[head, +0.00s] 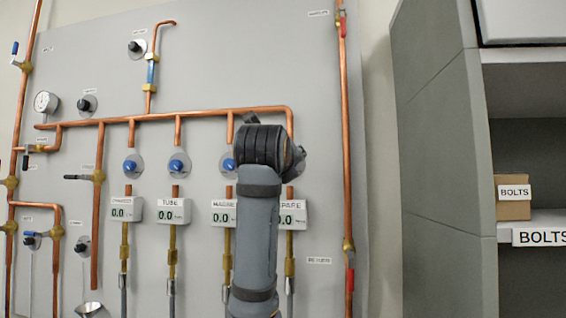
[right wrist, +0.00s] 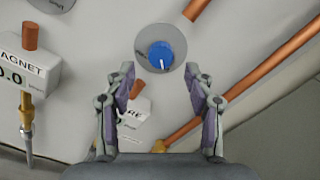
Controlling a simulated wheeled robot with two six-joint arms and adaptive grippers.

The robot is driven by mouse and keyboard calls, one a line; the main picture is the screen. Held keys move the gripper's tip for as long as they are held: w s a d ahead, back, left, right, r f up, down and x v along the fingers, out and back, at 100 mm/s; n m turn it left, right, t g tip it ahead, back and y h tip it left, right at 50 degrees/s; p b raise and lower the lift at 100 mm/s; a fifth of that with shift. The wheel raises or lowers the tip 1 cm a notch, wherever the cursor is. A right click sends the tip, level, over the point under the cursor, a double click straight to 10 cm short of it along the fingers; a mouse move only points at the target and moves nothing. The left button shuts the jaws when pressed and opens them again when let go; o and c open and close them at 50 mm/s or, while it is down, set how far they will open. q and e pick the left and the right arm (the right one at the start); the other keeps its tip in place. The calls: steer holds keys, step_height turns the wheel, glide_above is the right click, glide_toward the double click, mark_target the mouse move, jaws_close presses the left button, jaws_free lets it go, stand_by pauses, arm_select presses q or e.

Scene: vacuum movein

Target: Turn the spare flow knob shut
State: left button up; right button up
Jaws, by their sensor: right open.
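The spare flow knob (right wrist: 161,55) is blue with a white mark, on a round grey plate, in the right wrist view. My right gripper (right wrist: 160,72) is open, with its fingertips apart to the left and right of the knob's lower part in the picture. I see no finger touching it, and the depth gap is hard to judge. Below it, the spare meter (right wrist: 133,116) is partly covered by the left finger; it also shows in the head view (head: 293,215). In the head view my right arm hides the knob and the gripper. My left gripper is not in view.
Three other blue knobs (head: 130,166) (head: 177,165) (head: 228,163) sit in a row to the left, above meters. A copper pipe (head: 345,130) runs vertically on the right. A grey shelf (head: 435,150) with a bolts box (head: 513,208) stands further right.

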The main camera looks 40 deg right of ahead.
steer(key=v, duration=0.8)
steer(key=shift+a, duration=0.3)
